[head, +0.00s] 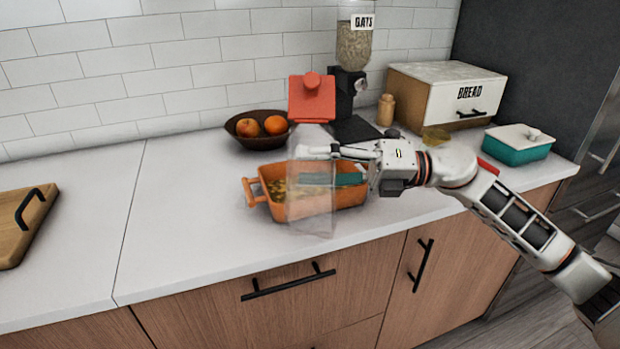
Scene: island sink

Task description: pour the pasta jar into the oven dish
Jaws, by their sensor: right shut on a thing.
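The orange oven dish (258,205) stands on the white counter near its front edge, with small yellowish pieces (277,189) visible at its left side. The clear pasta jar (311,222) is in front of the dish and overlaps it in the picture. It is see-through and faint, so I cannot tell how much is inside it. A red lid-like piece with a knob (312,103) shows directly above the jar; I cannot tell whether it is attached. My right gripper (335,154) is shut on the jar's upper part. My left gripper is not in view.
A fruit bowl (245,140) and an oats dispenser (353,45) stand behind. A bread box (425,98), a small brown jar (385,111) and a teal lidded dish (520,148) are to the right. A cutting board (22,225) lies far left, with clear counter between.

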